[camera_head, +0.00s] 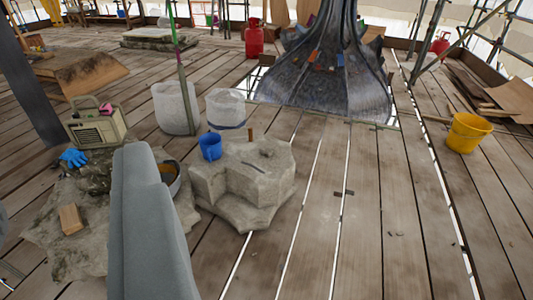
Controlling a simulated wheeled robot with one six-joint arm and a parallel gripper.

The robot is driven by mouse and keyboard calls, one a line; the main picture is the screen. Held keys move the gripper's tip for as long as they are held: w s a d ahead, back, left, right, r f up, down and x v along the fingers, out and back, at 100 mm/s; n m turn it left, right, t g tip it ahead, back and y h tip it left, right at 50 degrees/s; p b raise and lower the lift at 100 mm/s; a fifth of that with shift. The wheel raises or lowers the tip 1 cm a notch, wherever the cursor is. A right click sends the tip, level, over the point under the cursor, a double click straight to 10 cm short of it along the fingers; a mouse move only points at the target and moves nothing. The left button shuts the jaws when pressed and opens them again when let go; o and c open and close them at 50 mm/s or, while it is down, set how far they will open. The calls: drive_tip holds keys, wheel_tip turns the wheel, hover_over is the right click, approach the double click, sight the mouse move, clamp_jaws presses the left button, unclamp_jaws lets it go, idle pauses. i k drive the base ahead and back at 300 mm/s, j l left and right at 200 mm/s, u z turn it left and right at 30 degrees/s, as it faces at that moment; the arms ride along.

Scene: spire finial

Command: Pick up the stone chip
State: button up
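I cannot make out a stone chip for certain. A pale, stepped stone block (240,185) stands on the plank floor at the middle, with a blue mug (210,146) on top at its left. A thin dark mark or piece (253,167) shows on its upper face. Small dark bits (395,234) lie on the planks to the right, too small to identify. A large grey part of my arm crosses the lower left and hides what is behind it. My gripper's fingers do not show.
A radio (96,127), blue glove (73,158) and wood block (71,219) sit at left. Two whitish tubs (175,108) (225,109) stand behind the stone. The large dark spire base (325,80) is at the back. A yellow bucket (467,132) stands right. Right foreground planks are mostly clear.

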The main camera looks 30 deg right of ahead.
sight(266, 151)
drive_tip(key=i+l, duration=1.95)
drive_tip(key=i, duration=0.15)
